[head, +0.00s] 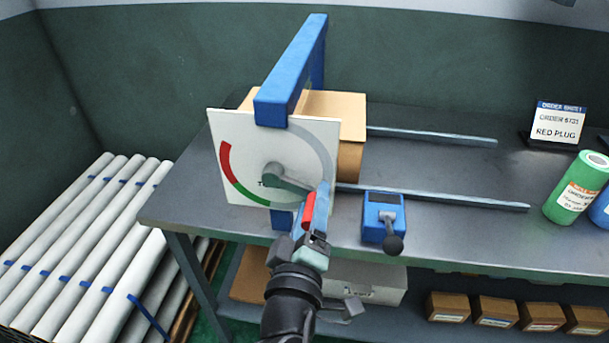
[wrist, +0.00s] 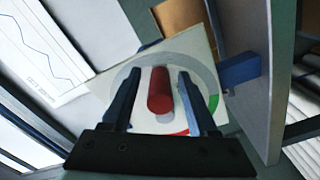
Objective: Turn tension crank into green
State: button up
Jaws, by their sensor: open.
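The white dial plate (head: 232,135) stands upright at the left end of the table, with a red arc and a green arc at its left and lower left. A grey crank arm (head: 290,183) runs from the hub to the lower right. The red crank handle (head: 308,210) is at its outer end, partly hidden by my gripper (head: 317,205). In the wrist view, the red handle (wrist: 160,92) lies between the two blue fingers of my open gripper (wrist: 155,80), with gaps on both sides. The plate's red and green arcs show partly behind the right finger.
A blue frame (head: 292,75) and cardboard box (head: 345,105) stand behind the plate. Two metal rails (head: 440,197) run right along the table (head: 420,230). A blue device (head: 383,210) with a black knob sits close right of my gripper. White rolls (head: 85,240) fill the left side.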

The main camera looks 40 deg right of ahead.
jog(key=b+v, duration=0.2)
jog(key=v, duration=0.9)
jog(key=shift+s+a, duration=0.2)
jog(key=shift+s, duration=0.05)
